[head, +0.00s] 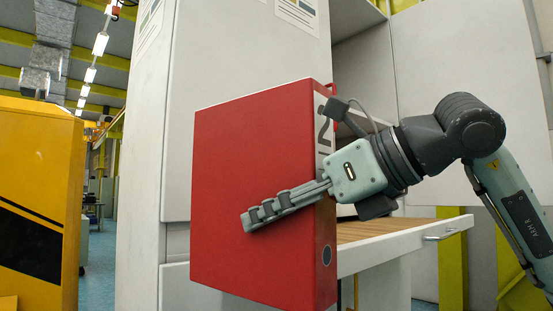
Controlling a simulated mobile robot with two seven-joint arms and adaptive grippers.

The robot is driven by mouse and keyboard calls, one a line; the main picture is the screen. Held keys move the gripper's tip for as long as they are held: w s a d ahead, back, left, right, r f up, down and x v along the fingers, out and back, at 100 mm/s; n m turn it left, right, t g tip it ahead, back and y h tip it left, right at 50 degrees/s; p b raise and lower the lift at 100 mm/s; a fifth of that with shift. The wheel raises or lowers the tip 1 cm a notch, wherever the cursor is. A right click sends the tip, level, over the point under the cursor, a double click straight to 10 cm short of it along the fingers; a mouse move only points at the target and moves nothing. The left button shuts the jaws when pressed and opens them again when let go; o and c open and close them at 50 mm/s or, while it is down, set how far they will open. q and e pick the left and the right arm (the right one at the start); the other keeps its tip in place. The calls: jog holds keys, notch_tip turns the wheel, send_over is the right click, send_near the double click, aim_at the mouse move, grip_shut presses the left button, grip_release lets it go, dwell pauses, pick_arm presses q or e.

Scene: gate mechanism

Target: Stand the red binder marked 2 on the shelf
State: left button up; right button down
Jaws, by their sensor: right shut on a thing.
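The red binder (245,185) stands upright in the air in the middle of the head view, its wide side facing me. Its spine faces right, with a white label marked 2 at the top and a round finger hole near the bottom. My right gripper (285,203) reaches in from the right and is shut on the binder near the spine, one finger lying across the near side. The other finger is hidden behind the binder. A shelf opening (360,55) in the white cabinet shows behind, partly covered by the binder and my arm. My left gripper is not in view.
A white cabinet (225,45) with papers stuck on it rises behind the binder. A pulled-out drawer or ledge (385,232) with a wooden top juts out at right under my arm. An open white door panel (450,60) stands at right. A yellow machine (40,200) is at left.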

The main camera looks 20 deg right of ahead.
notch_tip(320, 180, down, 32)
jog(key=w+d+n+g+y, duration=0.1)
jog(key=n+g+y, duration=0.2)
jog(key=n+y, duration=0.1)
jog(key=shift+w+d+n, duration=0.25)
jog(key=shift+d+n, duration=0.1)
jog(key=shift+n, duration=0.15)
jog(key=shift+d+f, duration=0.1)
jog(key=shift+f, duration=0.1)
